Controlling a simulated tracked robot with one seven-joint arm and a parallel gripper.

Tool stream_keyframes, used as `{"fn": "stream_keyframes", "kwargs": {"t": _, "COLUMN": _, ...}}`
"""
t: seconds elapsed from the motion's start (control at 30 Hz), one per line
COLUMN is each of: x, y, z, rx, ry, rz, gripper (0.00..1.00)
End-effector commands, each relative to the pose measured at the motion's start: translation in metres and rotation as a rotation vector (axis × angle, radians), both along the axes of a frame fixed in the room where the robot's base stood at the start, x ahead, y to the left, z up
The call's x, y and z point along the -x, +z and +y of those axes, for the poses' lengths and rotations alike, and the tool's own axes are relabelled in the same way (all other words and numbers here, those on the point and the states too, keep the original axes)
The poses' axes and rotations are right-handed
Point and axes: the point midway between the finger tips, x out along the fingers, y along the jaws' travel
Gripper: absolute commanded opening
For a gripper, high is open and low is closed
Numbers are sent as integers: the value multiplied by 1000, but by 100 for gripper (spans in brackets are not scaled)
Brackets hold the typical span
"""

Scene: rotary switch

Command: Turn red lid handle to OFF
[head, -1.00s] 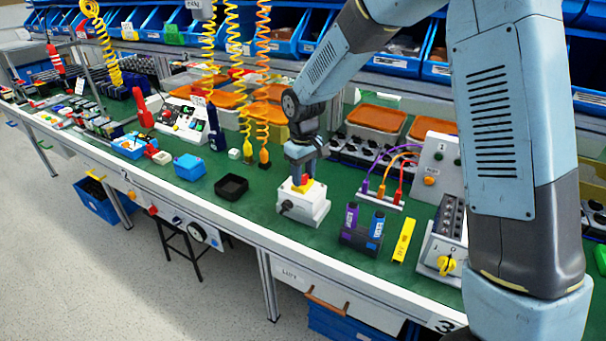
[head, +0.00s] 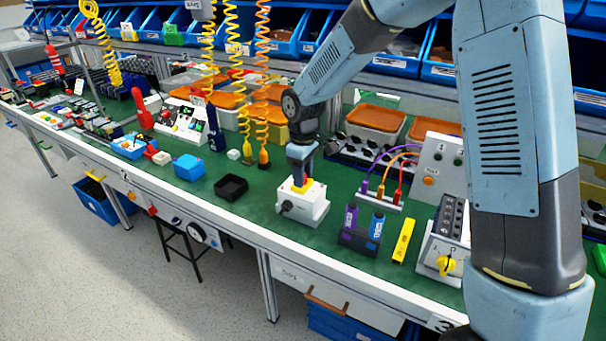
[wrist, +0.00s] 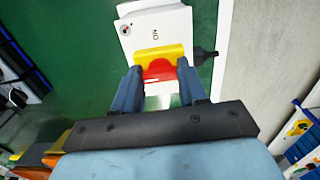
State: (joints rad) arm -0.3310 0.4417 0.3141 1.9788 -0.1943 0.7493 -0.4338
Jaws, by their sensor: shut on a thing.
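The switch box (head: 302,207) is white and stands on the green bench top near its front edge, with a dark plug on one side. It also shows in the wrist view (wrist: 178,22), with the printed letters of ON upside down or sideways. On its top sit a yellow plate (wrist: 158,53) and the red handle (wrist: 160,70). My gripper (wrist: 158,76) points down over the box, its two blue fingers shut on the red handle from both sides. In the head view my gripper (head: 300,170) hides most of the handle. An OFF mark is not visible.
A black tray (head: 231,187) and a blue box (head: 189,167) stand left of the switch box. A holder with purple and blue cylinders (head: 361,229), a yellow bar (head: 403,241) and a yellow-knobbed unit (head: 446,265) stand to the right.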

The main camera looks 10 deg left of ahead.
Motion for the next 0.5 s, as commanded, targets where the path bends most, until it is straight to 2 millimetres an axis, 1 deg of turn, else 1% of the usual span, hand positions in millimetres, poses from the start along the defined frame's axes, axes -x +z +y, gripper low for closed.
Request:
{"fn": "stream_keyframes", "kwargs": {"t": 0.1, "x": -1, "y": 0, "z": -1, "rx": 1, "ry": -1, "rz": -2, "gripper": 11}}
{"fn": "stream_keyframes", "kwargs": {"t": 0.13, "x": -1, "y": 0, "z": -1, "rx": 1, "ry": -1, "rz": -2, "gripper": 44}}
{"fn": "stream_keyframes", "kwargs": {"t": 0.4, "x": 0, "y": 0, "z": 0, "rx": 0, "ry": -1, "rz": -1, "gripper": 68}}
{"fn": "stream_keyframes", "kwargs": {"t": 0.5, "x": 0, "y": 0, "z": 0, "rx": 0, "ry": -1, "rz": -1, "gripper": 68}}
